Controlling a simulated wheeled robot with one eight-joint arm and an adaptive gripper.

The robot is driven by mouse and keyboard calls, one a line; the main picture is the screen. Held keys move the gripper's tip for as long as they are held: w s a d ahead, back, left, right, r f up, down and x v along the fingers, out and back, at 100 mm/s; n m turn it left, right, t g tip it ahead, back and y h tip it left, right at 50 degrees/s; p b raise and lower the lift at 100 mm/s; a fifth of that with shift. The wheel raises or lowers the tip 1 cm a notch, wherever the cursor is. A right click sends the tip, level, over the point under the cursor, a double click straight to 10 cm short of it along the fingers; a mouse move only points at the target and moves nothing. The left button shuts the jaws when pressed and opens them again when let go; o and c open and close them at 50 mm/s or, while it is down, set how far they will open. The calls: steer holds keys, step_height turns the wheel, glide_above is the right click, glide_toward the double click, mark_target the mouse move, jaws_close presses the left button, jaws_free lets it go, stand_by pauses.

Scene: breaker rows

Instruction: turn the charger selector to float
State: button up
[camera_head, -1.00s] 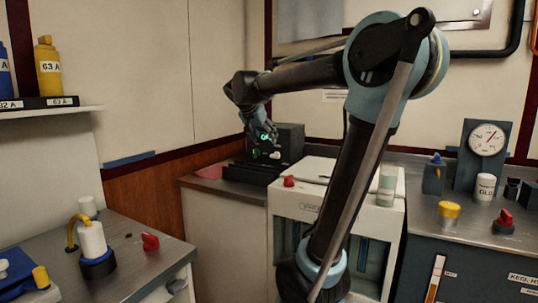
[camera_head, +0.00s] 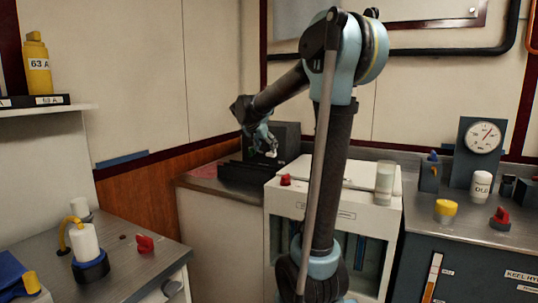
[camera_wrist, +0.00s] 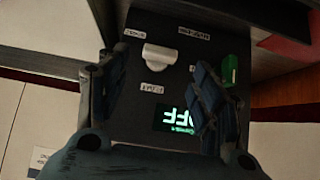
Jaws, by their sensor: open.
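The charger is a dark box (camera_head: 288,139) against the back wall in the head view. Its dark front panel fills the middle of the wrist view. The selector is a pale grey knob (camera_wrist: 160,57) on this panel, with small white labels around it, too small to read surely. A green-lit display (camera_wrist: 178,119) on the panel appears to read OFF, inverted. My gripper (camera_wrist: 161,62) is open, its two fingers apart on either side of the knob in the picture; I see no contact. In the head view my gripper (camera_head: 264,141) is close before the charger's face.
A green block-like part (camera_wrist: 229,70) sits on the panel beside the right finger. A white cabinet (camera_head: 335,205) with a red knob (camera_head: 285,180) and a cup (camera_head: 385,178) stands right of the charger. The left bench (camera_head: 125,262) holds a yellow-handled bottle and a red part.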

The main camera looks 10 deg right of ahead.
mark_target(270, 153)
steer(key=shift+x, duration=2.55)
steer(key=shift+c, duration=0.2)
steer(key=c, duration=1)
